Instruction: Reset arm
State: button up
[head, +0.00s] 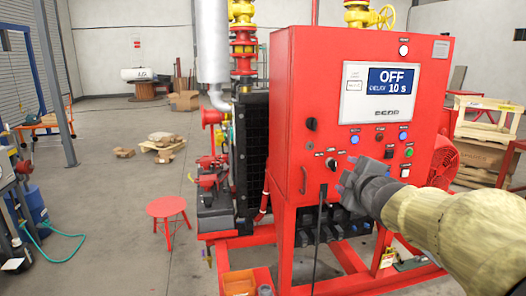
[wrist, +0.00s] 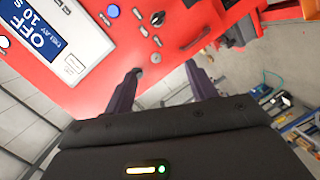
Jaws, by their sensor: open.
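My arm reaches in from the right in the head view, with my gripper (head: 350,182) in front of the lower part of the red control cabinet (head: 290,100). In the wrist view my gripper (wrist: 165,75) has its two dark fingers spread apart, with nothing between them. The cabinet face (wrist: 130,75) lies just beyond the fingertips; I cannot tell whether they touch it. The cabinet's display (head: 391,80) reads OFF, DELAY 10 s, and it also shows at the upper left of the wrist view (wrist: 45,35). A black knob (wrist: 158,18) and several small buttons sit on the panel.
A red stool (head: 167,208) stands on the floor left of the skid. Red pipework and a black radiator (head: 252,140) adjoin the cabinet's left side. A red frame (head: 350,258) runs below the cabinet. The floor at left centre (head: 110,200) is mostly clear.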

jog(key=s+a+f+m+g+p, duration=0.3)
jog(key=s+f+m+g, duration=0.3)
jog(key=s+f, duration=0.4)
jog(key=s+a+f+m+g+p, duration=0.3)
jog(key=s+f+m+g, duration=0.4)
jog(key=s+f, duration=0.4)
jog(key=shift+s+a+f+m+h+p, duration=0.3)
jog(key=shift+s+m+p, duration=0.1)
jog(key=shift+p, duration=0.3)
